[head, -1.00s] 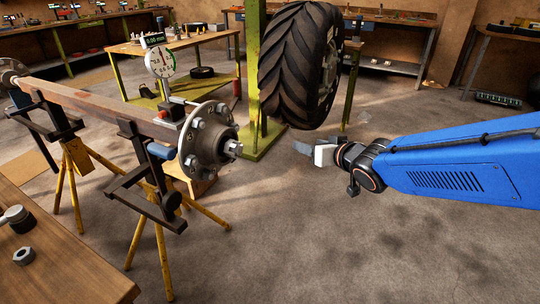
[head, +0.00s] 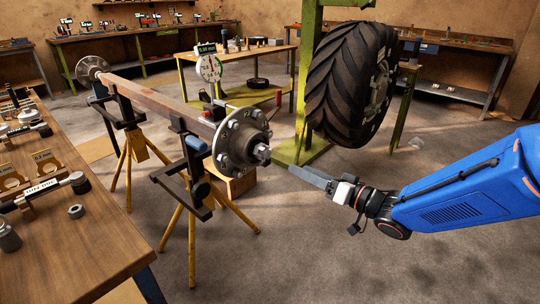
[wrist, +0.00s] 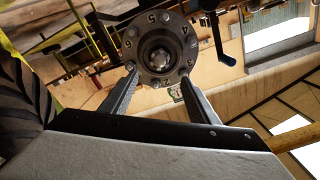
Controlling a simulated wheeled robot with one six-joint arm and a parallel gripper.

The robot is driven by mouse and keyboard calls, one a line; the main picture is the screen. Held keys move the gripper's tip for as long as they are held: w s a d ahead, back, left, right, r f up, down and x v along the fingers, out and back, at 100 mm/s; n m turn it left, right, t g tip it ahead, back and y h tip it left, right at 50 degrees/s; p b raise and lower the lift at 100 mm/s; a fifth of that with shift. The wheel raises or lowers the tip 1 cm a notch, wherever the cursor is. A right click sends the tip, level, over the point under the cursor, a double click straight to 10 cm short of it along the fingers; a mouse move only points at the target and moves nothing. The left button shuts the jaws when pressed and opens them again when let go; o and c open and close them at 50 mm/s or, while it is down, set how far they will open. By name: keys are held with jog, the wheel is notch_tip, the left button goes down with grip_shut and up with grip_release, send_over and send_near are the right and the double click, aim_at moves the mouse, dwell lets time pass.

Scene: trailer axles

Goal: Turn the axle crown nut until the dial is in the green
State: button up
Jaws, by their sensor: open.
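The axle (head: 150,95) is a long brown beam on stands. Its near end carries a round hub (head: 240,139) with numbered studs. The crown nut (head: 262,153) sticks out from the hub's centre. In the wrist view the nut (wrist: 160,60) sits in the middle of the hub, between and beyond my fingers. A dial gauge (head: 209,68) with a green part stands above the hub; its needle is too small to read. My gripper (head: 298,172) is open and empty, to the right of the nut and a little lower, apart from it.
A large tyre (head: 350,85) hangs beside a green post (head: 305,80), behind my arm. Yellow-legged stands (head: 172,235) hold the axle. A wooden bench (head: 75,245) with tools and a loose nut (head: 76,211) is at left. Floor at front right is clear.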

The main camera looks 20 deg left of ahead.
aim_at(268, 155)
jog(key=x, duration=1.4)
jog(key=shift+w+a, duration=0.1)
jog(key=shift+a, duration=0.1)
jog(key=c, duration=1)
jog(key=shift+n, duration=0.4)
jog(key=n, duration=1.1)
